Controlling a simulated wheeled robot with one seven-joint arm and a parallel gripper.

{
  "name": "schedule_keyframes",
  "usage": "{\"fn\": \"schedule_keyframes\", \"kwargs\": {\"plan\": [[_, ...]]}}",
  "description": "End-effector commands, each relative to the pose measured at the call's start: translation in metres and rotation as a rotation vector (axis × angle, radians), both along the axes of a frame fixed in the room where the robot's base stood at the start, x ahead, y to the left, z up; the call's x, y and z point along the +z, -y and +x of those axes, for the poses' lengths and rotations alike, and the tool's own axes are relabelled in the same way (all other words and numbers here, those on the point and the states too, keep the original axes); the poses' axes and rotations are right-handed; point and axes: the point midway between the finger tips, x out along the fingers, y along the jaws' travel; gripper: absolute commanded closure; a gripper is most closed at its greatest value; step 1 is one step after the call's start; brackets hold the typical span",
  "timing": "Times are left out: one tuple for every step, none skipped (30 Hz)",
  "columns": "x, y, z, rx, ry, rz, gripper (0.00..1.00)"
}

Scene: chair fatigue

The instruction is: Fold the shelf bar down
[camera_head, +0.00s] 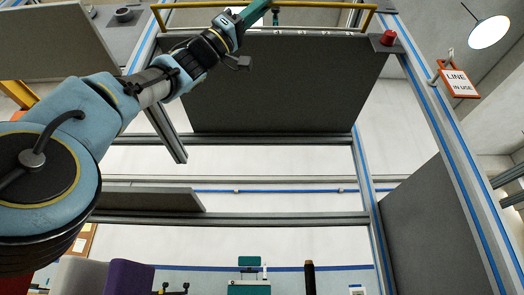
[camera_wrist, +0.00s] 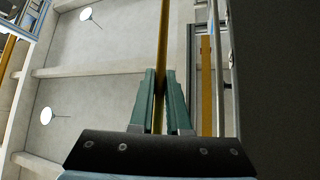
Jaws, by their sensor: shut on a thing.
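The shelf bar is a yellow rail (camera_head: 205,5) along the top edge of the dark grey shelf panel (camera_head: 290,85), with bent ends at left and right in the head view. My green-fingered gripper (camera_head: 268,8) reaches up to it near the middle, partly cut off by the top of the picture. In the wrist view the bar (camera_wrist: 161,60) runs between the two green fingers of my gripper (camera_wrist: 164,95), which are shut on it. Another yellow length (camera_wrist: 206,85) shows to the right of the fingers.
A red button (camera_head: 387,38) sits on the frame at the panel's right corner. An orange-edged "LINE IN USE" sign (camera_head: 457,82) hangs at right. Metal frame posts (camera_head: 450,150) and grey side panels (camera_head: 425,225) surround the panel. Open space lies below it.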

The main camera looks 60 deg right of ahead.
Motion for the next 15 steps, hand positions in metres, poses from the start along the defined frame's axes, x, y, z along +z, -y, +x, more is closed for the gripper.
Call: {"fn": "schedule_keyframes", "kwargs": {"plan": [[0.0000, 0.0006, 0.0003, 0.000, -0.001, 0.001, 1.00], [0.0001, 0.0005, 0.0003, 0.000, -0.001, 0.001, 1.00], [0.0000, 0.0005, 0.0004, 0.000, -0.001, 0.001, 0.82], [0.0000, 0.0005, 0.0004, 0.000, -0.001, 0.001, 0.79], [0.0001, 0.0004, 0.0004, 0.000, -0.001, 0.001, 0.75], [0.0000, 0.0004, 0.0004, 0.000, -0.001, 0.001, 0.71], [0.0001, 0.0003, 0.0004, 0.000, -0.001, 0.001, 0.67], [0.0001, 0.0003, 0.0004, 0.000, -0.001, 0.001, 0.64], [0.0001, 0.0002, 0.0004, 0.000, -0.001, 0.001, 0.59], [0.0001, 0.0002, 0.0004, 0.000, -0.001, 0.001, 0.56], [0.0001, 0.0002, 0.0004, 0.000, -0.001, 0.001, 0.55], [0.0002, 0.0000, 0.0004, 0.000, -0.001, 0.001, 0.55], [0.0001, 0.0001, 0.0004, 0.000, -0.001, 0.001, 0.55], [0.0002, 0.0000, 0.0004, 0.000, -0.001, 0.001, 0.55], [0.0001, -0.0001, 0.0004, 0.000, -0.001, 0.001, 0.55]]}}
